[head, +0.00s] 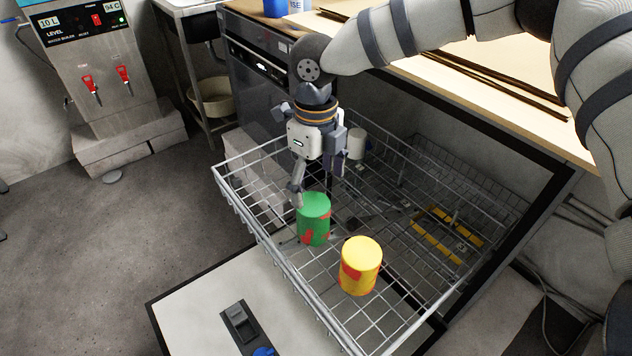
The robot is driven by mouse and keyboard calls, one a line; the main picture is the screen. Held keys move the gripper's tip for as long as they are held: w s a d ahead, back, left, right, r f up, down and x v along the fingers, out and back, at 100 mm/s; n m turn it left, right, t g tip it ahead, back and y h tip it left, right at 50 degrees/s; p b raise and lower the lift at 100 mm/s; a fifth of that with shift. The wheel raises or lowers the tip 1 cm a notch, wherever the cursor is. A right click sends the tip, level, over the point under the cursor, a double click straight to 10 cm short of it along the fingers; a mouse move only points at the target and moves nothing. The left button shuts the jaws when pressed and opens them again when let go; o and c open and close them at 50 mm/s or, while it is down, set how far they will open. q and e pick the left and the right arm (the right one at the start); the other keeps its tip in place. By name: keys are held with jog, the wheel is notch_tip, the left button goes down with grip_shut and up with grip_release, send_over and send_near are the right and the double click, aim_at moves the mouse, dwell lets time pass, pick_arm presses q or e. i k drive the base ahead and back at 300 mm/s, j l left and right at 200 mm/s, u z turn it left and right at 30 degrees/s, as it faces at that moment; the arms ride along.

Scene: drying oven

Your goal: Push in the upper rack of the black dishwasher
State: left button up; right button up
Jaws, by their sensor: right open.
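The upper rack (262,228) is a grey wire basket, pulled well out of the black dishwasher (566,192) over its lowered door (190,312). A green cup with red marks (314,228) and a yellow cup with red marks (361,270) stand upside down or closed-topped in the rack. A white cup (356,143) shows farther back. My right gripper (318,186) reaches down over the rack, open, with one finger close to the green cup's top; whether they touch I cannot tell. My left gripper is not in view.
A wooden counter (430,85) lies above the dishwasher opening. A dark appliance front (262,65) stands at the back left. A water boiler (95,60) stands on blocks at the far left.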

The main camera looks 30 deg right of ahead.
aim_at(236, 182)
jog(key=k+l, duration=0.1)
jog(key=k, duration=0.4)
jog(key=k+l, duration=0.1)
jog(key=k, duration=0.4)
